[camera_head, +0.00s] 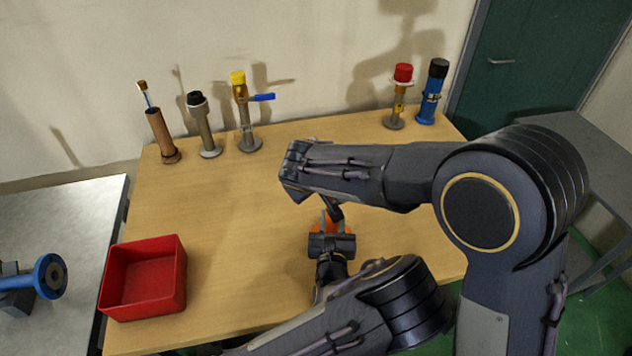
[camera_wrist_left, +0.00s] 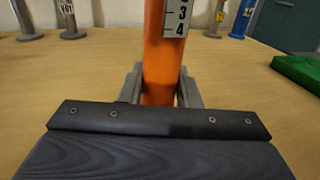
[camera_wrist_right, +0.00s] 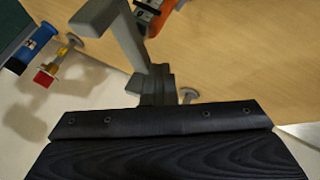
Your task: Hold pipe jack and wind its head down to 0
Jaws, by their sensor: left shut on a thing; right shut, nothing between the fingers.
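The orange pipe jack (camera_head: 331,224) stands on the wooden table, mostly hidden in the head view by my arms. In the left wrist view its orange body (camera_wrist_left: 161,60) is upright, with a scale (camera_wrist_left: 175,22) showing 3 and 4. My left gripper (camera_wrist_left: 160,92) is shut around this body, one grey finger on each side. My right gripper (camera_wrist_right: 155,85) is shut and empty, close above the jack. In the right wrist view part of the orange jack (camera_wrist_right: 157,14) shows beside a grey angled bar (camera_wrist_right: 122,35) that I cannot identify. The jack's head and pointer reading are not clear.
A red bin (camera_head: 145,280) sits at the front left. Upright fittings with black (camera_head: 204,125) and yellow (camera_head: 246,112) tops and a brown tube (camera_head: 162,136) stand at the back left. Red-capped (camera_head: 398,97) and blue (camera_head: 431,93) ones stand back right. The table's middle left is clear.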

